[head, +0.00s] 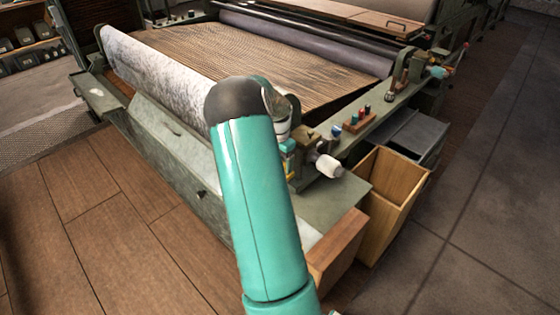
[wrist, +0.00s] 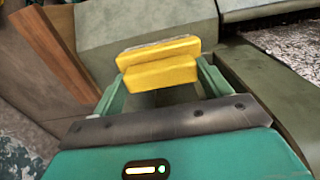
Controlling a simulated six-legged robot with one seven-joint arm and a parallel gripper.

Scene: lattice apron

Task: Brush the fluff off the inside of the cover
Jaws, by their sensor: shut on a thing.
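My gripper (wrist: 160,70) is shut on a yellow block-like tool (wrist: 158,70), held crosswise between its two green fingers. If it has bristles, they are hidden. In the head view my arm hides most of the gripper, which is near the machine's front right corner. A long pale panel or roll with grey speckles (head: 155,68) lies along the machine's front edge. It may be the fluffy cover, but I cannot tell which side faces up. A similar speckled surface (wrist: 290,45) shows at the upper right of the wrist view, apart from the yellow tool.
A brown slatted bed (head: 240,55) stretches behind the speckled panel. On the right are a white knob (head: 328,167), a small rack of coloured pegs (head: 357,122), an open wooden bin (head: 375,215) and a reddish wooden box (head: 338,245). The plank floor at front left is clear.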

